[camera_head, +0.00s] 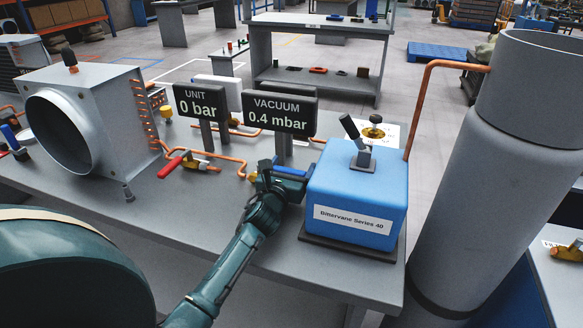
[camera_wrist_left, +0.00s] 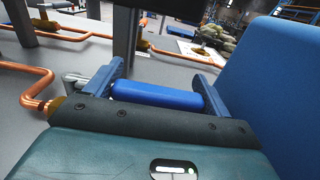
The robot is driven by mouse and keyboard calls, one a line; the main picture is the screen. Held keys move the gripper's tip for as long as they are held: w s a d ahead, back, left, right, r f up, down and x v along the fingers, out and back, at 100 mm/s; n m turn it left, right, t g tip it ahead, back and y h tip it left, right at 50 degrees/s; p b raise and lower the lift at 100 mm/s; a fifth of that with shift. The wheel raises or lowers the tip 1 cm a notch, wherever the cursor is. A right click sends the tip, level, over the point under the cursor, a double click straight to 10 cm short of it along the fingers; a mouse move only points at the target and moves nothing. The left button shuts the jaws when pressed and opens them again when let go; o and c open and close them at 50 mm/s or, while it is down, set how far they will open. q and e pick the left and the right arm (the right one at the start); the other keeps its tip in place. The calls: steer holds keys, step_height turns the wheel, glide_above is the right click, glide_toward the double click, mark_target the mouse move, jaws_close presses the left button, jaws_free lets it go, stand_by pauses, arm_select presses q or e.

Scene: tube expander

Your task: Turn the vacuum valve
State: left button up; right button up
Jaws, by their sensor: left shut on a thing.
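My left gripper (camera_head: 284,172) is at the left side of the blue vacuum pump box labelled "Bittervane Series 40" (camera_head: 354,185). In the left wrist view its two fingers (camera_wrist_left: 160,82) are shut on a blue valve handle (camera_wrist_left: 157,96), which lies crosswise between them. The valve body under the handle is mostly hidden by the gripper. Copper pipe (camera_wrist_left: 40,88) runs to a brass fitting (camera_wrist_left: 56,106) beside the gripper. The vacuum display (camera_head: 279,113) reads 0.4 mbar and the unit display (camera_head: 201,103) reads 0 bar. My right gripper is not in view.
A red-handled valve (camera_head: 171,166) sits on the copper line to the left. A grey unit with a round duct (camera_head: 92,115) stands at the table's left. A large grey cylinder (camera_head: 492,175) stands at the right. The table (camera_head: 277,245) is bare along its front.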

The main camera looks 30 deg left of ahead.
arm_select(q)
steer(key=c, duration=0.7)
